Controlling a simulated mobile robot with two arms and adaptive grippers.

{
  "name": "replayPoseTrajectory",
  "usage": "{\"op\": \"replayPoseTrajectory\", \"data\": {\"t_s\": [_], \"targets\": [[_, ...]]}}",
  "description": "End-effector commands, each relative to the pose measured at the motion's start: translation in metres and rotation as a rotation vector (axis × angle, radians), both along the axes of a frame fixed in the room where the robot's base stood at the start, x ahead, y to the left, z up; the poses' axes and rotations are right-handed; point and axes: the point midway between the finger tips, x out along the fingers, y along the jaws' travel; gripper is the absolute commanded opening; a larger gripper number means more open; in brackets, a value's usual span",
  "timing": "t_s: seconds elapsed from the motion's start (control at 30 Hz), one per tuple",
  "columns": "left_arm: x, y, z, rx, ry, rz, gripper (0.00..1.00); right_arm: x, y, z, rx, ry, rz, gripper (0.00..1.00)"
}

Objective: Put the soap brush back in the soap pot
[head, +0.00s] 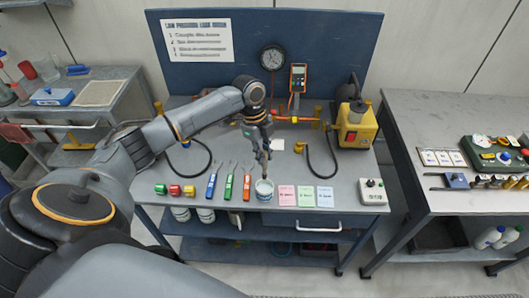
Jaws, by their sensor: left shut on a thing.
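My left gripper (264,160) is above the workbench, pointing down, just over the soap pot. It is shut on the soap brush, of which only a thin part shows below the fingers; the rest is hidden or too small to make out. The soap pot (265,191) is a small whitish cup standing near the bench's front edge. The brush's lower end is at or just above the pot's mouth; I cannot tell whether it is inside. My right gripper is not in view.
The workbench (340,170) holds coloured tools (229,183) left of the pot and coloured cards (304,196) to its right. A yellow pump (354,127), hoses and a gauge (272,57) stand behind. Side benches flank it, the right one carrying a green device (494,153).

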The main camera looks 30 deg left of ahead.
Motion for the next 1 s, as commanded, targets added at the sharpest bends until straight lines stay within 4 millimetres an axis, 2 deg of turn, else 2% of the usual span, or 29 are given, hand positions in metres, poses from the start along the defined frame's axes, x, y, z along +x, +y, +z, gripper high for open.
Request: {"op": "replayPoseTrajectory", "data": {"t_s": [0.13, 0.57, 1.0], "targets": [[0.0, 0.0, -0.008, 0.001, 0.0, 0.0, 0.0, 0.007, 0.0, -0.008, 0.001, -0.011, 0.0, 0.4], [0.0, 0.0, -0.038, 0.002, -0.001, 0.002, 0.0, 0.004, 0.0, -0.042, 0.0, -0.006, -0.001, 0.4], [0.0, -0.001, -0.072, 0.0, 0.0, 0.002, 0.0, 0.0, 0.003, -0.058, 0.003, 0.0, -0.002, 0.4]]}}
